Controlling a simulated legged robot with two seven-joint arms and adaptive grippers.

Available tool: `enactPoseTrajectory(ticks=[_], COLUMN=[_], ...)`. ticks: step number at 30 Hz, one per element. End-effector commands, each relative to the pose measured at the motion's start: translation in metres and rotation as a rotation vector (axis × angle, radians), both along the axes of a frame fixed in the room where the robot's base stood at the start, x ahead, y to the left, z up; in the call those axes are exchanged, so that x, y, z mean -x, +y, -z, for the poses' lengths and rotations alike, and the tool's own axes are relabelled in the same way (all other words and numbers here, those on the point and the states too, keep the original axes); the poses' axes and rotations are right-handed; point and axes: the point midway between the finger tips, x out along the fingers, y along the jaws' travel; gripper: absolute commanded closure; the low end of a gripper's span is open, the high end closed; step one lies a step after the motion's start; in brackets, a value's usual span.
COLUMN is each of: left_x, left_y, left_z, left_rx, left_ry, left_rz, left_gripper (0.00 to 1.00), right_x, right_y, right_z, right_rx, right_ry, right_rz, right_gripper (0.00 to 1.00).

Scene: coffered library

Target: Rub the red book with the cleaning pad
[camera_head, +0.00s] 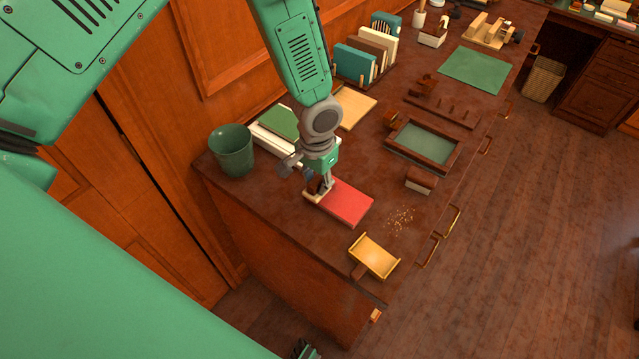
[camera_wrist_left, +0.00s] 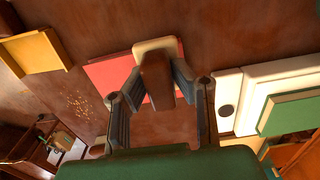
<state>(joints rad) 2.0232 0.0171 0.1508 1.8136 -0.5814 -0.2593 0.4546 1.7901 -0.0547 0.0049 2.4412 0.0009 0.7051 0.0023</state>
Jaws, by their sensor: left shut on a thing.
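The red book (camera_head: 346,203) lies flat near the front end of the dark wooden desk. It also shows in the left wrist view (camera_wrist_left: 105,75), partly hidden behind the pad and my fingers. My left gripper (camera_head: 319,186) is shut on the brown handle of the cleaning pad (camera_wrist_left: 157,45), which has a cream-coloured base. In the head view the pad is at the book's left end, mostly hidden by the gripper. In the wrist view it overlaps the book's edge; I cannot tell whether they touch.
A green bin (camera_head: 232,150) stands left of the arm, beside white and green books (camera_head: 279,123). A yellow dustpan (camera_head: 374,257) and scattered crumbs (camera_head: 400,218) lie right of the red book. A brown-and-white block (camera_head: 420,180) and a green-lined tray (camera_head: 424,146) are farther back.

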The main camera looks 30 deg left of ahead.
Motion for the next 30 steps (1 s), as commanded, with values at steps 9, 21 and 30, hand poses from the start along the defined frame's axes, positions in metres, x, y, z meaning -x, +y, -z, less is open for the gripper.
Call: enactPoseTrajectory(ticks=[9, 21, 30], left_x=[0.000, -0.002, -0.001], left_y=[-0.002, 0.001, -0.002], left_z=[-0.033, -0.051, -0.052], left_rx=[-0.002, 0.002, -0.001], left_ry=[-0.005, -0.003, -0.003], left_rz=[0.000, -0.001, -0.001], left_gripper=[1.00, 1.00, 1.00], right_x=[0.000, 0.000, 0.000], right_y=[0.000, 0.000, 0.000], right_z=[-0.017, -0.015, -0.015], right_rx=[0.000, 0.000, 0.000], right_ry=[0.000, 0.001, 0.000], right_rz=[0.000, 0.000, 0.000], right_gripper=[0.60, 0.60, 0.60])
